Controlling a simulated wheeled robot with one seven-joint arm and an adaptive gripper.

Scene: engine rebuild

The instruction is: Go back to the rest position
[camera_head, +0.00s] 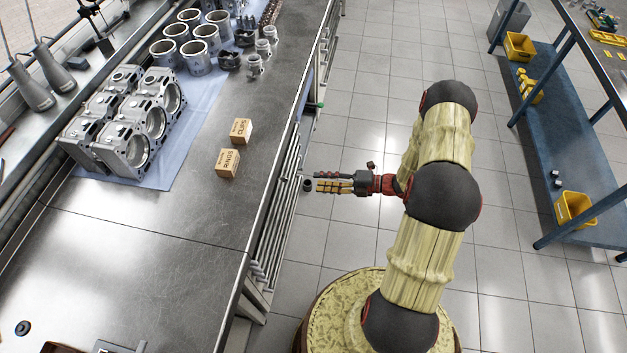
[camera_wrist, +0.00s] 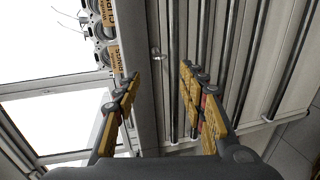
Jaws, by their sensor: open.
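My gripper (camera_head: 328,186) is out over the floor just right of the long metal workbench (camera_head: 150,270), in the head view. In the wrist view my gripper (camera_wrist: 160,95) shows two yellow-and-black fingers spread apart with nothing between them. The fingers face the bench's side, where several long rails or handles (camera_wrist: 172,60) run. My arm bends from the base at the bottom up and back toward the bench.
Two small cardboard boxes (camera_head: 228,163) stand near the bench's right edge. Engine blocks (camera_head: 130,125) and several cylinder liners (camera_head: 195,57) rest on a blue cloth. A blue shelf (camera_head: 575,160) with yellow bins (camera_head: 574,207) stands at right. Tiled floor between is open.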

